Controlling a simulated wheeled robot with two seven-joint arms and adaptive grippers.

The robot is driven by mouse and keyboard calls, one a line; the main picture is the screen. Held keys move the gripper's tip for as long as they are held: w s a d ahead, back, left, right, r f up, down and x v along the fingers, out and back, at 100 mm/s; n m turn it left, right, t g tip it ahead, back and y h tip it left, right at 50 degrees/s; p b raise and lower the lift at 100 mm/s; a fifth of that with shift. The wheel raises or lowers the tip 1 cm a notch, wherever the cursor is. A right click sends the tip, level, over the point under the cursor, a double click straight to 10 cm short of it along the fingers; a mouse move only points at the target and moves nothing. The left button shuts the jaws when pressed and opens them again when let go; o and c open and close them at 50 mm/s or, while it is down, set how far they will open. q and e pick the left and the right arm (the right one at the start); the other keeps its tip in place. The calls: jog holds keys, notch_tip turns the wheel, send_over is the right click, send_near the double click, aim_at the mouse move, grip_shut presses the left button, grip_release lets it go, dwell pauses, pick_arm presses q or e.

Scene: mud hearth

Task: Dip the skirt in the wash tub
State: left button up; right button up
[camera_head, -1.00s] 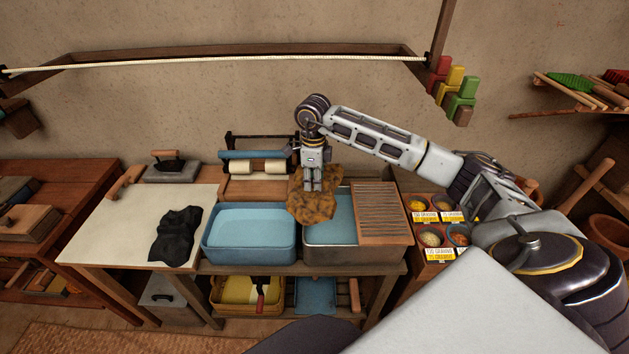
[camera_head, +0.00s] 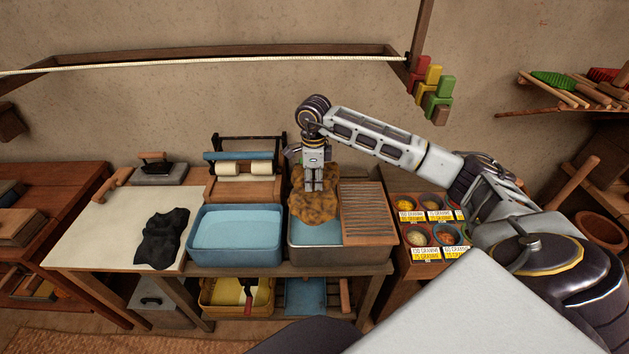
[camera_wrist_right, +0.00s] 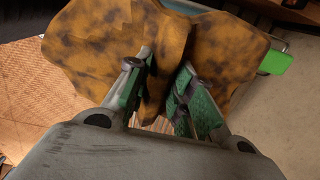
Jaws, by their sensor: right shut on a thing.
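The skirt looks to be the mottled mustard-brown cloth (camera_head: 308,206). My right gripper (camera_head: 313,186) is shut on it, and the cloth hangs bunched below the fingers. In the right wrist view the cloth (camera_wrist_right: 115,45) spreads out on both sides of the fingers (camera_wrist_right: 160,88). The grey metal tub with the washboard, apparently the wash tub (camera_head: 325,257), holds blue water. The skirt is in front of or over its left part and hides some of the water. I cannot tell whether the cloth touches the water. My left gripper is not in view.
A blue tub (camera_head: 236,253) with water stands just left of the metal tub. A wooden washboard (camera_head: 368,214) covers the metal tub's right part. A wringer (camera_head: 245,165) stands behind. A black cloth (camera_head: 163,240) lies on the pale table. Spice bowls (camera_head: 412,238) stand at right.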

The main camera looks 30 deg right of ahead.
jog(key=shift+n, duration=0.3)
jog(key=shift+f, duration=0.2)
dwell(0.4)
